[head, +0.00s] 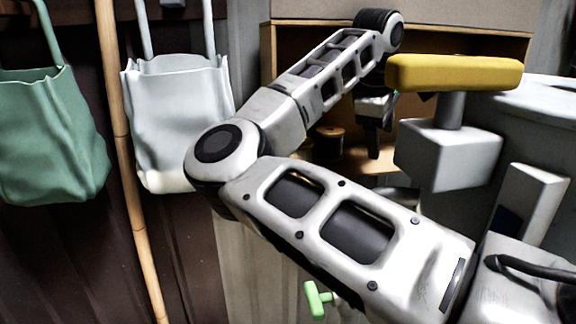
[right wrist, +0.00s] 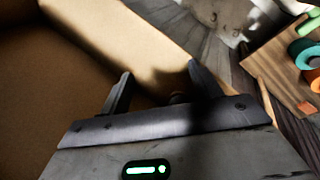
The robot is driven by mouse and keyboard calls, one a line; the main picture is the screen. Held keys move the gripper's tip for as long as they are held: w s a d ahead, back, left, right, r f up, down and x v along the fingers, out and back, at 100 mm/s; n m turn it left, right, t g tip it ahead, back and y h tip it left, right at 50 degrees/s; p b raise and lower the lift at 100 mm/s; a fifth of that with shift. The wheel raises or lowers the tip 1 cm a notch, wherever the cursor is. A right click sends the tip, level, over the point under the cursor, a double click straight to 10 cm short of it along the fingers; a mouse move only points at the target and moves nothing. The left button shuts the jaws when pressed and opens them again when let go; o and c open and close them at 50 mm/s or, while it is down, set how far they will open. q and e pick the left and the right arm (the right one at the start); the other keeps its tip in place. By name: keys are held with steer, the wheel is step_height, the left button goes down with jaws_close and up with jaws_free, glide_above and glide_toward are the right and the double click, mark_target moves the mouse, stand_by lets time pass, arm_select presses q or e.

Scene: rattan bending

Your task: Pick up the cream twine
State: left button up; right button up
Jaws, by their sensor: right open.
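My right gripper (head: 379,125) reaches into an open wooden shelf box in the head view, pointing down. In the right wrist view, its two fingers (right wrist: 161,88) stand apart, and I see nothing gripped between them. A brown spool (head: 327,143) stands in the shelf box, left of the gripper and apart from it in the picture. I cannot tell whether it carries the cream twine; no clearly cream twine shows. A small dark rounded thing (right wrist: 180,98) shows partly between the fingers, too shadowed to name. My left gripper is not in view.
The shelf box's tan wall (right wrist: 135,35) is close to the gripper. A yellow-topped grey fixture (head: 455,73) stands right of it. A green bag (head: 50,140), a pale bag (head: 175,110) and a bamboo pole (head: 125,160) are left. Colored rolls (right wrist: 303,52) lie on a wooden board.

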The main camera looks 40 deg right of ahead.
mark_target(303, 142)
steer(key=w+a+r+t+y, duration=0.5)
steer(key=a+y, duration=0.1)
steer(key=a, duration=0.4)
steer(key=x, duration=0.3)
steer(key=b+x, duration=0.1)
steer(key=x, duration=0.3)
steer(key=shift+w+a+r, duration=0.2)
steer(key=shift+w+a, duration=0.05)
steer(key=c, duration=0.8)
